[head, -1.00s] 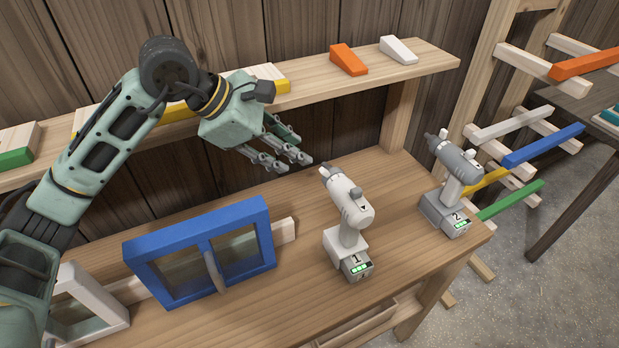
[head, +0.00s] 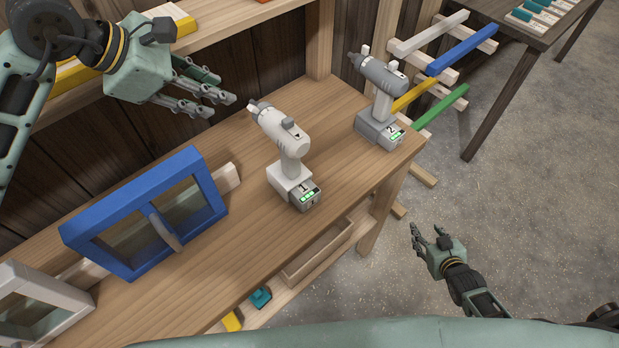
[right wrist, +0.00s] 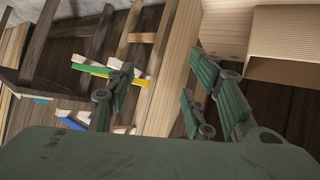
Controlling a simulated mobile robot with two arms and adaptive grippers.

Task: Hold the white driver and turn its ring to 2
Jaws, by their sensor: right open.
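The white driver (head: 287,143) stands upright on the wooden bench (head: 225,245), its battery base marked 1 with green lights. Its ring (head: 262,113) is near the nose, which points to the upper left; the ring's setting is too small to read. My left gripper (head: 215,103) is open and empty, above the bench just left of the white driver's nose, apart from it. My right gripper (head: 423,241) is open and empty, out over the floor to the right of the bench. It also shows in the right wrist view (right wrist: 160,95), with no driver between its fingers.
A grey driver (head: 381,100) marked 2 stands at the bench's right end. A blue window frame (head: 185,185) and a white frame (head: 45,290) stand at the left. A rack with coloured bars (head: 455,52) is behind right. A shelf (head: 240,25) runs above the bench.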

